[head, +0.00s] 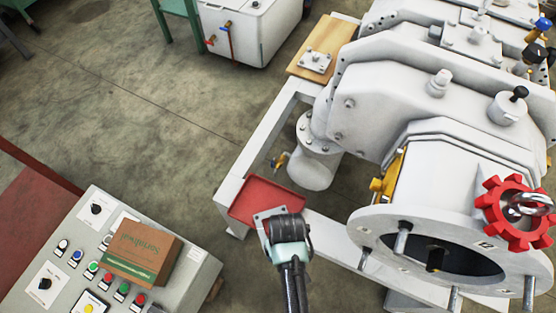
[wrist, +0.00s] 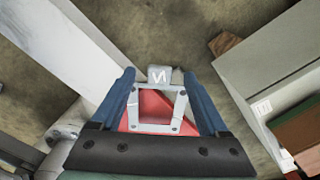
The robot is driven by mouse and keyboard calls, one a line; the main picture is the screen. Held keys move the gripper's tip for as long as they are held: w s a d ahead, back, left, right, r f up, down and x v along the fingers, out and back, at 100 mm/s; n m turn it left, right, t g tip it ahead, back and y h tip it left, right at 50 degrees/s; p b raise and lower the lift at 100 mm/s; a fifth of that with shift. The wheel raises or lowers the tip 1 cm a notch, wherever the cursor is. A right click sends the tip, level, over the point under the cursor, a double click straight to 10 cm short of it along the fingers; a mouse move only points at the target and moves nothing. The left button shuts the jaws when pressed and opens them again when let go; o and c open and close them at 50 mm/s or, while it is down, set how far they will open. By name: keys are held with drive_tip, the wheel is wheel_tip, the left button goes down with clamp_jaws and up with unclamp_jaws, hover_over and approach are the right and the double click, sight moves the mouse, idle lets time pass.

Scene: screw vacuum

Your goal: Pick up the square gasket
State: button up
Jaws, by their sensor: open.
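The square gasket (wrist: 141,119), a light grey frame with a square hole and small corner holes, shows between my gripper's fingers in the wrist view. Red shows through its hole. In the head view part of the gasket (head: 265,217) shows over the front of the red tray (head: 259,192), beside my gripper (head: 288,230). My gripper is open, with blue fingers (wrist: 158,82) on either side of the gasket; I cannot tell whether they touch it. A small grey piece with dark marks (wrist: 158,74) shows at the gasket's far edge. My gripper body hides part of the gasket in the head view.
The white vacuum machine (head: 400,100) with a red handwheel (head: 513,216) stands right of the tray. A control panel (head: 60,225) with a brown carton (head: 143,250) is at lower left. A wooden board (head: 325,45) is at the back. Concrete floor lies open between.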

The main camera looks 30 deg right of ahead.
drive_tip(key=shift+f, duration=0.55)
clamp_jaws()
drive_tip(key=shift+r, duration=0.15)
